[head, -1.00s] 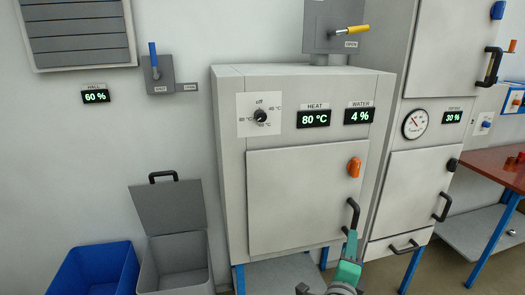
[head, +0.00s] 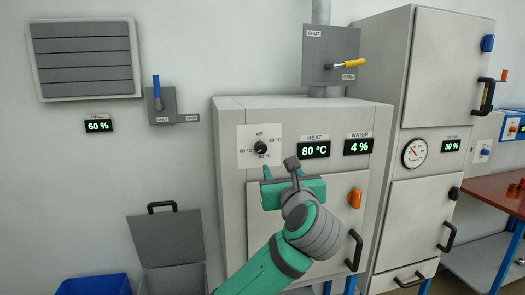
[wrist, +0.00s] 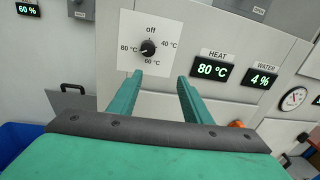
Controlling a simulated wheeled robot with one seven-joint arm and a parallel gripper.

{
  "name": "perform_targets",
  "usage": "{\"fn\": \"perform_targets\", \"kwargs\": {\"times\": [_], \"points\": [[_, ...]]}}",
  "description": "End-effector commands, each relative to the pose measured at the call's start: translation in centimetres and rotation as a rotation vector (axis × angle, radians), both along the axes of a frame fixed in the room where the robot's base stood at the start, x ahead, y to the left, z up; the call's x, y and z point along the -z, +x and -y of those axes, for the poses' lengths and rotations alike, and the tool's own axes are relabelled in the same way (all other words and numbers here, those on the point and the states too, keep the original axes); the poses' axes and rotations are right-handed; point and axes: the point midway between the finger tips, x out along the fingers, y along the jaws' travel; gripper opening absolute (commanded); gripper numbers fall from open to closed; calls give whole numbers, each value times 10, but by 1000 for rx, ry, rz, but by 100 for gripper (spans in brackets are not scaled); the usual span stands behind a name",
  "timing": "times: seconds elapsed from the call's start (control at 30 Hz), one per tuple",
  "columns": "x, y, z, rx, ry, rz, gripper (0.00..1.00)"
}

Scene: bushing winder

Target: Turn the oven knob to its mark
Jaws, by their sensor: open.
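The oven knob (head: 261,148) is a small black dial on a white plate marked off, 40, 60 and 80 °C. It also shows in the wrist view (wrist: 148,48), where a pale pointer line seems to face left toward 80 °C. The oven (head: 235,112) is a grey cabinet with a closed door (head: 335,190). Its heat display (head: 314,149) reads 80 °C. My gripper (head: 282,170) is green, open and empty. In the head view it is just below the knob; in the wrist view its fingertips (wrist: 160,75) are below and right of the knob, apparently apart from it.
An orange latch (head: 355,198) and a black handle (head: 354,250) stick out from the oven door. A water display (head: 358,146) reads 4 %. A yellow-handled lever (head: 348,63) is above the oven. A grey lidded bin (head: 168,238) and blue bin (head: 92,285) stand at left.

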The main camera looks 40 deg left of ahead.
Motion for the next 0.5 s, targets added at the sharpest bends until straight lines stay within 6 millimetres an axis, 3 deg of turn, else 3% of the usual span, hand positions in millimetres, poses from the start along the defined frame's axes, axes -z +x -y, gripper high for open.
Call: {"fn": "perform_targets", "kwargs": {"times": [0.1, 0.23, 0.5], "points": [[-19, -11, -11, -52, 72, -51, 45], [-26, -16, -17, -77, 102, -76, 45], [-25, 2, -40, -81, 102, -80, 45]]}}
